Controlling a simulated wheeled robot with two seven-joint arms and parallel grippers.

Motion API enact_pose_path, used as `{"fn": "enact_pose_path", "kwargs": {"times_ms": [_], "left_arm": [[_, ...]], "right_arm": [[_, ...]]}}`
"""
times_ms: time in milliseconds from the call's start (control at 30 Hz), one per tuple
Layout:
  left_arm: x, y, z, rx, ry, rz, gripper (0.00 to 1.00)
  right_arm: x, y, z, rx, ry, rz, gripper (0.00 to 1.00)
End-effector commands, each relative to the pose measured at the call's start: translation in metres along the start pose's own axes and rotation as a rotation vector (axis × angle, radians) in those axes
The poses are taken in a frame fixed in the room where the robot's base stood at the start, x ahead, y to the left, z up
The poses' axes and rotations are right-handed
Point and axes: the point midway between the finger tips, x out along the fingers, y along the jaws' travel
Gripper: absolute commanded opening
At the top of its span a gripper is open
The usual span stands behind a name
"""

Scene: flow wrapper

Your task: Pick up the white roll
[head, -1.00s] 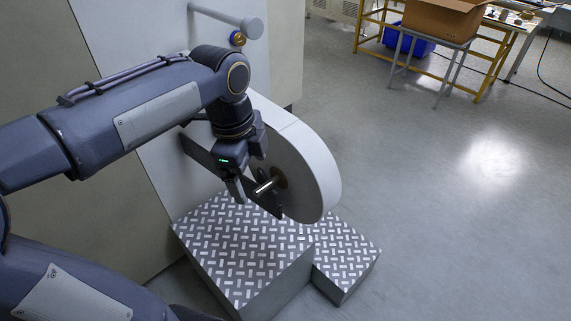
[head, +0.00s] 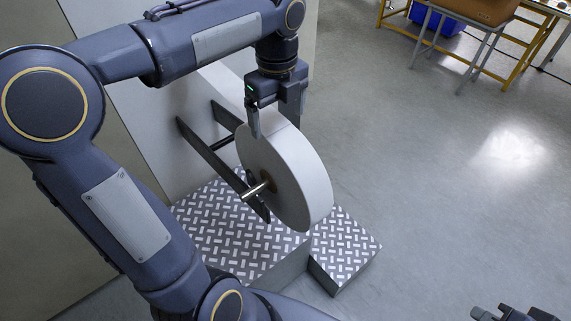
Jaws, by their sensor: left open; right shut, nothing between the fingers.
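The white roll (head: 318,180) stands on edge above the checkered steps, its flat face turned to the front left. A metal shaft (head: 252,191) sticks out of its core, beside a dark bracket arm (head: 208,155). My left gripper (head: 277,122) is open at the top of the roll, pointing down. One finger is in front of the roll's face and the other is towards its far side. I cannot tell whether either finger touches it. My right gripper (head: 512,313) is shut and empty at the bottom right corner, partly cut off.
The checkered steps (head: 225,235) lie below the roll, with a lower step (head: 343,245) to the right. A pale machine panel (head: 150,125) stands behind. A cardboard box (head: 480,8) on a grey stand (head: 470,45) is at the top right. The floor (head: 430,190) between is clear.

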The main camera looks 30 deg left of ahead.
Motion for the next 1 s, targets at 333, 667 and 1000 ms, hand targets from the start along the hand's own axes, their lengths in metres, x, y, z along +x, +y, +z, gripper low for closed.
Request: {"fn": "enact_pose_path", "kwargs": {"times_ms": [333, 667, 1000], "left_arm": [[0.044, -0.001, -0.003, -0.001, 0.002, 0.005, 0.89], [0.071, -0.002, -0.003, -0.001, 0.001, 0.000, 0.89], [0.071, -0.002, -0.003, -0.002, 0.000, 0.000, 0.63]], "right_arm": [[-0.005, -0.002, -0.003, 0.000, 0.000, 0.000, 0.00], [-0.006, -0.003, -0.003, 0.000, 0.000, 0.000, 0.00], [-0.006, -0.003, -0.003, 0.000, 0.000, 0.000, 0.00]]}}
